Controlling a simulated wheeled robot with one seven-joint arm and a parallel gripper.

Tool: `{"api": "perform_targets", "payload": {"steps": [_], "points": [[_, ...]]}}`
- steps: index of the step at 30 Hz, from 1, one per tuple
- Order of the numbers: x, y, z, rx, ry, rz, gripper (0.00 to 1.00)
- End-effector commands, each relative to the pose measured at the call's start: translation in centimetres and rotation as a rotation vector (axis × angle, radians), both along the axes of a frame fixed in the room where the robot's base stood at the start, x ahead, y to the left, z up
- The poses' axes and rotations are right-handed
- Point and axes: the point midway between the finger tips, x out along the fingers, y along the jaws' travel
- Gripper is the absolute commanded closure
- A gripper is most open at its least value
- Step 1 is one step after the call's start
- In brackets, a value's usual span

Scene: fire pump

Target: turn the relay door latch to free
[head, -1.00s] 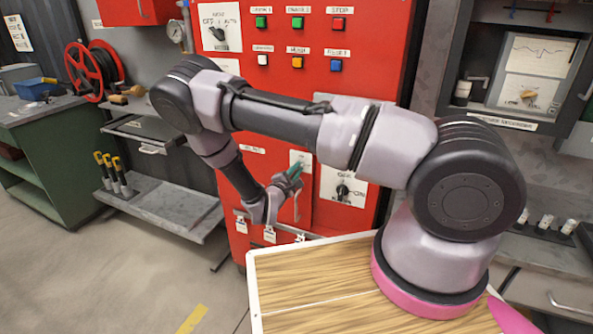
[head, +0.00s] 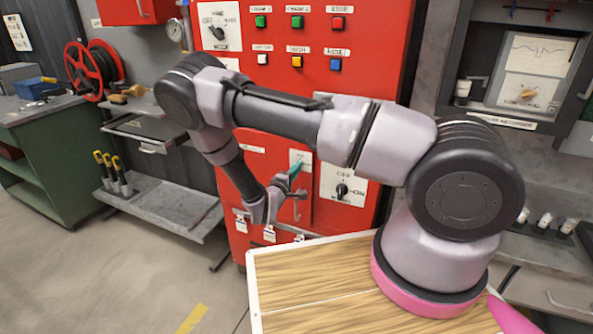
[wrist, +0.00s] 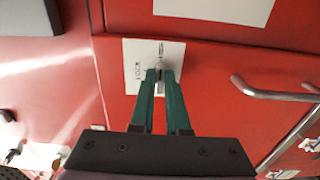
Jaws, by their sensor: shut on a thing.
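The relay door latch (wrist: 160,67) is a small grey knob on a white labelled plate (wrist: 133,72) in the wrist view. The plate sits on the red cabinet, and some of its lettering is hidden by my fingers. My gripper (wrist: 161,78) has two green fingers, shut on the latch. In the head view my gripper (head: 295,170) reaches the same small white plate (head: 302,157) low on the red cabinet. The latch itself is too small to make out there. I cannot tell the latch's exact angle.
A metal door handle (wrist: 262,92) sticks out to the right of the latch in the wrist view. A rotary switch (head: 342,190) is on the cabinet right of my gripper. A wood-topped surface (head: 310,280) lies in front.

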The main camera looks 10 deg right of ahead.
Motion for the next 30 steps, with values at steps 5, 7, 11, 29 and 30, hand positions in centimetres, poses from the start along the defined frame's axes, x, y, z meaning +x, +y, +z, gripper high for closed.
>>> {"api": "perform_targets", "payload": {"steps": [5, 7, 11, 29, 30], "points": [[-0.1, 0.0, -0.1, 0.003, 0.000, 0.000, 1.00], [-0.1, 0.0, -0.1, 0.002, 0.001, 0.000, 1.00], [-0.1, 0.0, -0.1, 0.002, 0.001, 0.000, 0.75], [-2.2, 1.7, -0.1, 0.001, 0.002, 0.003, 0.56], [-2.9, 2.3, -0.1, 0.001, 0.003, 0.005, 0.56]]}}
